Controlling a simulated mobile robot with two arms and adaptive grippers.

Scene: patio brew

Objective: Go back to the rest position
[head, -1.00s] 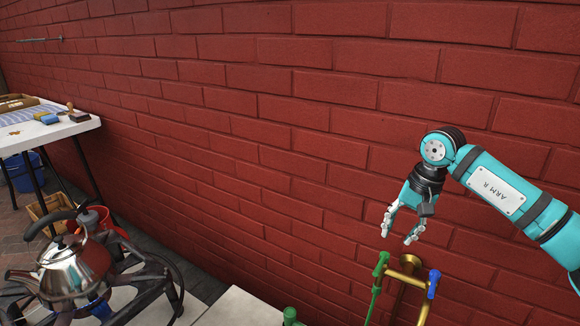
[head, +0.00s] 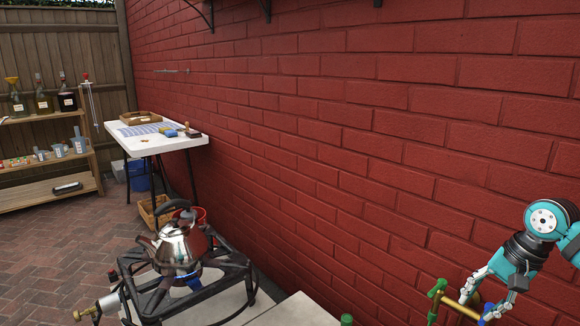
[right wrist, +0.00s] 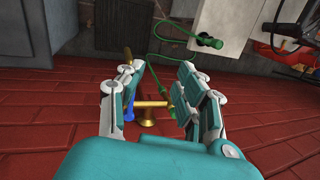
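My right gripper (head: 486,292) is at the lower right of the head view, near the brass tap (head: 466,307) with green and blue handles. In the right wrist view its fingers (right wrist: 158,80) are apart with nothing held between them. The brass tap (right wrist: 148,112) shows beyond and between the fingers there; I see no clear contact. My left gripper is not in view.
A steel kettle (head: 180,245) stands on a black burner stand (head: 238,268), with a blue glow beneath. A white table (head: 133,147) stands against the red brick wall (head: 330,130). A wooden shelf (head: 40,193) holds bottles at the left. Brick paving (head: 60,250) is open between.

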